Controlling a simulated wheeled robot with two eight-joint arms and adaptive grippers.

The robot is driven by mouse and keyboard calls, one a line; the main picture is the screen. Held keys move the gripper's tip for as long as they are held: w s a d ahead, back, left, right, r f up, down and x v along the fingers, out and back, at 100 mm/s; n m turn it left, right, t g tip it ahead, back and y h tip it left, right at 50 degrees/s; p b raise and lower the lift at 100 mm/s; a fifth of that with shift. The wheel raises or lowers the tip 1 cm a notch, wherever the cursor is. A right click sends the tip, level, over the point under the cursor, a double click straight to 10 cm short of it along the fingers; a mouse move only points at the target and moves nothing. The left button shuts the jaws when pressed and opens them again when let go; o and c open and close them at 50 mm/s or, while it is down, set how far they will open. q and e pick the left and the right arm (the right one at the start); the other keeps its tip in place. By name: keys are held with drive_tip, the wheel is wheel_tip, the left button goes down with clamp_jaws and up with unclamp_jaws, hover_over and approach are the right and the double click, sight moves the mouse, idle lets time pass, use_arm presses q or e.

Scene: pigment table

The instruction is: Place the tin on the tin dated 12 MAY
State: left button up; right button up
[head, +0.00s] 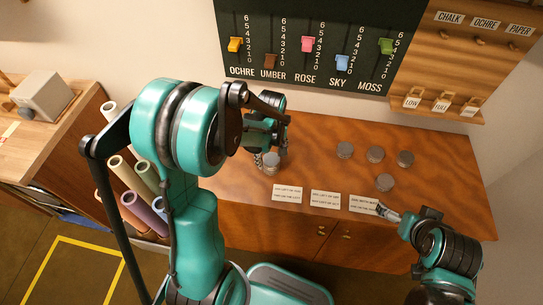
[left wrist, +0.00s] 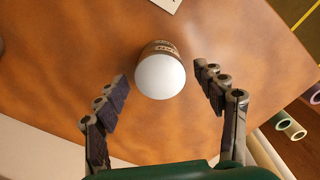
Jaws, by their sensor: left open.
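A tin (head: 271,165) with a pale lid stands at the left of the wooden table, by my left gripper (head: 265,152). Several grey tins stand to the right: three in a back row (head: 345,150) (head: 375,154) (head: 405,158) and one in front (head: 385,182). No date is readable on them. My right gripper (head: 386,212) is at the table's front edge; its jaw state is unclear.
Three printed cards (head: 288,194) (head: 325,199) (head: 364,204) lie along the table's front edge. A slider board (head: 310,45) and a hook panel (head: 470,50) are on the wall behind. Rolls (head: 135,205) stand to the left. The table (head: 315,165) is clear between the tins.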

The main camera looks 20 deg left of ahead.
sight(272, 159)
use_arm(q)
drive_tip(key=shift+r+p, duration=0.3)
drive_tip(key=shift+r, duration=0.25)
wheel_tip(272, 159, up, 11)
drive_tip(key=p, duration=0.3)
drive_tip(key=s+d+r+m+t, duration=0.2)
drive_tip(key=s+r+m+t, duration=0.1)
drive_tip(key=s+m, duration=0.2)
drive_tip(key=s+d+r+m+t, duration=0.2)
drive_tip(key=s+r+m+t, duration=0.1)
drive_tip(key=s+m, duration=0.3)
drive_tip(key=shift+s+d+r+m+t, duration=0.25)
drive_tip(key=shift+d+r+m+t, duration=0.15)
drive_tip(key=shift+m+t, duration=0.15)
drive_tip(key=shift+f, duration=0.1)
